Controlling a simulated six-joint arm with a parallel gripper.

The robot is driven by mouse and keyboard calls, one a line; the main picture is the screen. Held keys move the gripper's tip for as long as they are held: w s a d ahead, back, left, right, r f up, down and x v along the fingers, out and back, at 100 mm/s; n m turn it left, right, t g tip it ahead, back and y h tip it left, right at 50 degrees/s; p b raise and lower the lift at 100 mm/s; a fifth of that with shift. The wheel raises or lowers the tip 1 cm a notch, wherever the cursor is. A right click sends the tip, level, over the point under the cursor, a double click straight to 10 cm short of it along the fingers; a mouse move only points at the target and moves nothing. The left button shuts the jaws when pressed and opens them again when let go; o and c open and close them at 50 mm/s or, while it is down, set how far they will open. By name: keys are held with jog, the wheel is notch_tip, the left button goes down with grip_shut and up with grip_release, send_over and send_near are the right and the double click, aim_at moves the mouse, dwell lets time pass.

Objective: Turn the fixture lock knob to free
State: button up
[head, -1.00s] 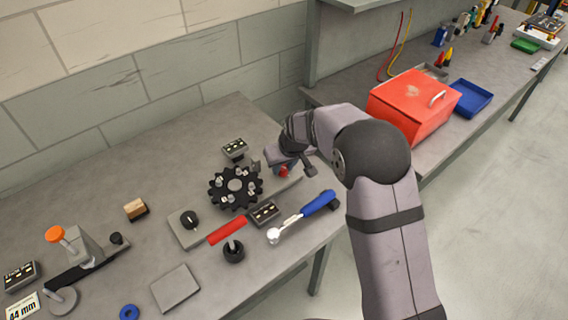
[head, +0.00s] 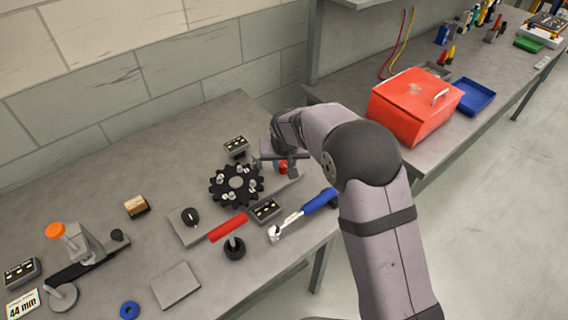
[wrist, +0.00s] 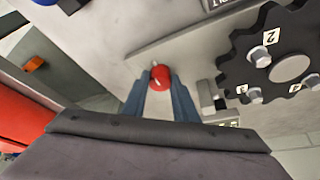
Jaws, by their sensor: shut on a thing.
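The lock knob (wrist: 161,77) is red and round, with a small pale mark near its upper left edge in the wrist view. It sits on a light grey fixture plate (wrist: 190,45) beside the black toothed wheel (wrist: 262,52). My gripper (wrist: 160,82) is shut on the knob, with one blue-grey finger on each side of it. In the head view the red knob (head: 284,167) shows just under my gripper (head: 280,163), right of the black wheel (head: 220,195). The lock and free markings cannot be read.
A blue-handled wrench (head: 318,202) lies close in front of the fixture. A red-handled tool (head: 228,227) and a plate with a black knob (head: 189,238) are to the left. A dark box with pale spots (head: 235,145) stands behind the wheel. A red box (head: 405,115) is on the other bench.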

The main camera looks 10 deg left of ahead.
jog(key=o, duration=1.1)
jog(key=shift+c, duration=0.2)
jog(key=shift+r, duration=0.15)
jog(key=b+v, duration=0.2)
jog(key=v, duration=0.5)
jog(key=s+d+f+m+g+h, duration=0.1)
jog(key=s+d+f+g, duration=0.1)
jog(key=s+d, duration=1.05)
jog(key=s+d+f+g, duration=0.1)
jog(key=s+d, duration=0.4)
jog(key=s, duration=0.2)
jog(key=s+d+f+m+g, duration=0.1)
jog(key=s+d+f, duration=0.1)
jog(key=s+d, duration=0.3)
jog(key=s, duration=0.3)
jog(key=shift+g, duration=0.3)
